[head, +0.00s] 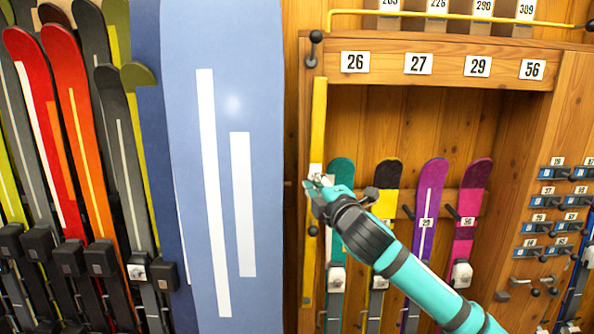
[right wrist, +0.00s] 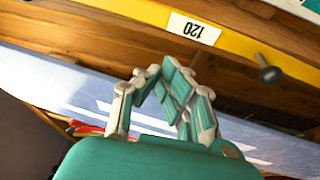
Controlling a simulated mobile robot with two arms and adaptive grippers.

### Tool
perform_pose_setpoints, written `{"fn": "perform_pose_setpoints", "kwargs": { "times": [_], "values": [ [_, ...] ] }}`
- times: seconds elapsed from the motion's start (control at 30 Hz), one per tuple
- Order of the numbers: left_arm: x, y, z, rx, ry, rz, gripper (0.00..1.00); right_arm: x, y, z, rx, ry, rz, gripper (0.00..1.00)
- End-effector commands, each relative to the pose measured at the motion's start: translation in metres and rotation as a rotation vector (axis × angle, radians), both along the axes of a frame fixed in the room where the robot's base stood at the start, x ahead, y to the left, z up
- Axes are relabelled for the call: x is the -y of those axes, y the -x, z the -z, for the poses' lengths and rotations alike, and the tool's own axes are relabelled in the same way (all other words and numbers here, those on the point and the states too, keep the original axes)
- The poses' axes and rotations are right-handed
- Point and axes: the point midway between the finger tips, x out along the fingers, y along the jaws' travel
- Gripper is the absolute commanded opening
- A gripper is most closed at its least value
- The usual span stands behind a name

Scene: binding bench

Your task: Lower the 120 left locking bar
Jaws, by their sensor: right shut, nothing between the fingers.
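The yellow locking bar (head: 319,120) stands upright along the left post of the ski rack in the head view. In the right wrist view the yellow bar (right wrist: 108,15) crosses the top of the picture, with an upside-down white label reading 120 (right wrist: 194,28) and a dark knob (right wrist: 268,72). My right gripper (head: 317,183) is in front of the bar's lower middle, partly covering it. Its fingers (right wrist: 162,75) are shut and empty, beside the bar rather than around it. Whether they touch it I cannot tell. My left gripper is not in view.
Several skis, such as a purple pair (head: 430,200), stand in the rack behind my right arm. A large blue board (head: 222,150) stands left of the post. Another yellow bar (head: 450,20) lies horizontally above the number row. Small hooks and blue tags (head: 545,215) fill the right panel.

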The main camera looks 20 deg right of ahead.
Motion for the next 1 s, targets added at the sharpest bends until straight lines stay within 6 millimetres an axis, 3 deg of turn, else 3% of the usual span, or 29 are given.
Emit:
{"fn": "perform_pose_setpoints", "kwargs": {
  "times": [0.2, 0.43, 0.57, 0.8, 1.0],
  "values": [
    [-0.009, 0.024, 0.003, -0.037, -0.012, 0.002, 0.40, 0.002, -0.001, 0.004, -0.006, 0.004, 0.005, 0.00],
    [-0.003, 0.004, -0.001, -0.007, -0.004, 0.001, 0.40, 0.001, -0.009, 0.003, -0.009, 0.002, 0.006, 0.00],
    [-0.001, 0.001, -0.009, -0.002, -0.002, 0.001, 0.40, 0.000, -0.029, 0.002, -0.011, 0.002, 0.006, 0.00],
    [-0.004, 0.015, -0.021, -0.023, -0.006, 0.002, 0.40, -0.002, -0.073, 0.001, -0.011, 0.003, 0.007, 0.00],
    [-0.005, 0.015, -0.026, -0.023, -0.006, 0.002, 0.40, -0.004, -0.095, 0.002, -0.010, 0.003, 0.006, 0.00]
  ]
}}
